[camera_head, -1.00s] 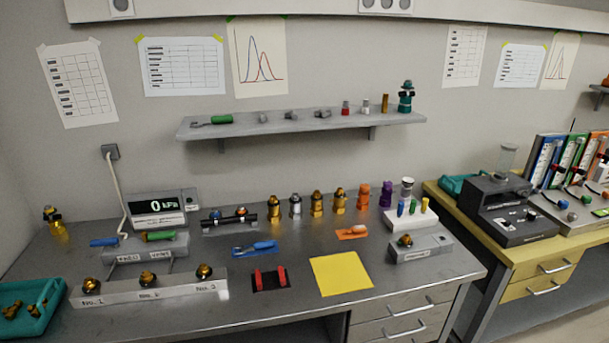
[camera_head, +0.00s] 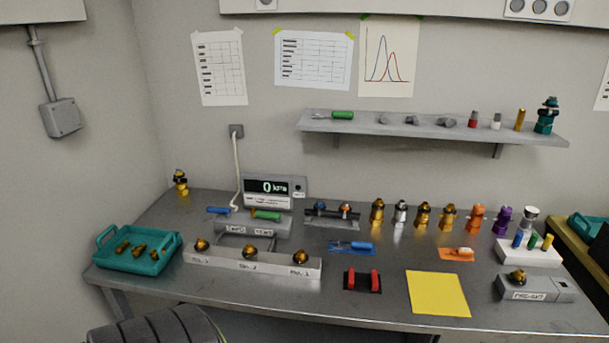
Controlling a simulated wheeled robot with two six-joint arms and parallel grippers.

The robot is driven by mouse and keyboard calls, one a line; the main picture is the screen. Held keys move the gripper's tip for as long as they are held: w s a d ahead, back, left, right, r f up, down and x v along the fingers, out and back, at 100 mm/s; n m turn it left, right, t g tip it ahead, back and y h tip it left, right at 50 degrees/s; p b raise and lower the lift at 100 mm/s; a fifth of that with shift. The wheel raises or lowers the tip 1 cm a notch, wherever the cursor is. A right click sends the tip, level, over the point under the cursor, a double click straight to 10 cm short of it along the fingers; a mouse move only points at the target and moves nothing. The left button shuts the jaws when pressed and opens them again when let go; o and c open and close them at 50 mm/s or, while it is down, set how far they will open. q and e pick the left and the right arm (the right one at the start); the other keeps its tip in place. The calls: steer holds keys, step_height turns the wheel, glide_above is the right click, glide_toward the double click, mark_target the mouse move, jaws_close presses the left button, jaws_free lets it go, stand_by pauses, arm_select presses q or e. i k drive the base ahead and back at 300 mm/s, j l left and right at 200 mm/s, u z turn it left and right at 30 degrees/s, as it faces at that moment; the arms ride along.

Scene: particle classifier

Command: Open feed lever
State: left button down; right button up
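A grey valve block (camera_head: 235,229) stands on the steel bench left of centre, with two small labels on its front that are too small to read surely. A lever with a blue handle (camera_head: 218,210) sits on its left and points left. A lever with a green handle (camera_head: 265,215) sits on its right and lies roughly sideways. The gauge display (camera_head: 267,188) behind the block reads 0 kPa. Neither of my grippers is in view.
In front of the block is a long grey base (camera_head: 226,262) with several brass knobs. A teal tray (camera_head: 136,259) of brass parts is at the left. A blue-handled tool (camera_head: 351,247), a red-and-black holder (camera_head: 362,283) and a yellow sheet (camera_head: 438,294) lie to the right.

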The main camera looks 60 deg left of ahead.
mark_target(216, 209)
steer(key=u, duration=2.35)
steer(key=i+j, duration=0.1)
steer(key=j, duration=0.25)
steer(key=i+j, duration=0.15)
steer(key=j, duration=0.2)
steer(key=i+j, duration=0.1)
steer(key=j, duration=0.25)
steer(key=i+j, duration=0.1)
steer(key=j, duration=0.25)
steer(key=i+j, duration=0.1)
steer(key=j, duration=0.25)
steer(key=i+j, duration=0.15)
steer(key=j, duration=0.2)
